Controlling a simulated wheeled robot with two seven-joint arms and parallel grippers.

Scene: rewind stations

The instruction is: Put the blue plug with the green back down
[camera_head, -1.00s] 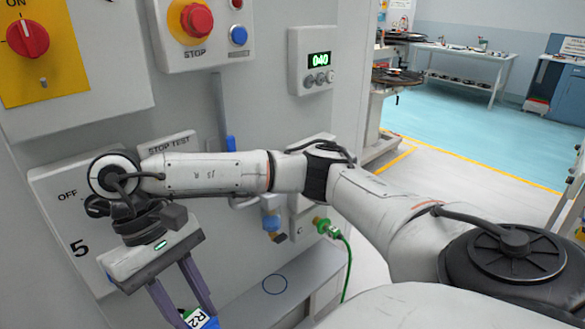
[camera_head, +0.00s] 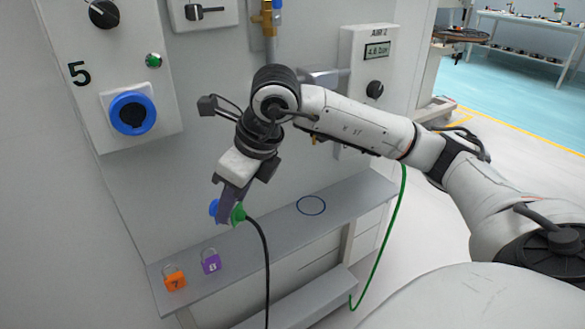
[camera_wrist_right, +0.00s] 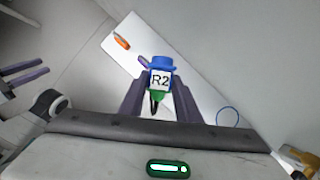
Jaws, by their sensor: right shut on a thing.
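The blue plug with the green back (camera_head: 238,214) is in my right gripper (camera_head: 228,208), which is shut on it. A black cable hangs from the green back. In the right wrist view the plug (camera_wrist_right: 161,65) has its blue end away from me and a white R2 label, between the two purple fingers (camera_wrist_right: 160,98). It appears held above the grey shelf (camera_head: 275,238), left of the blue ring marked there (camera_head: 311,205). The ring also shows in the wrist view (camera_wrist_right: 227,117). My left gripper (camera_wrist_right: 26,74) shows at the left of the wrist view, its fingers apart and empty.
An orange padlock (camera_head: 175,281) and a purple padlock (camera_head: 211,264) are on the shelf's left part. A blue round socket (camera_head: 132,113) is on the panel marked 5. A green cable (camera_head: 388,245) hangs past the shelf's right end.

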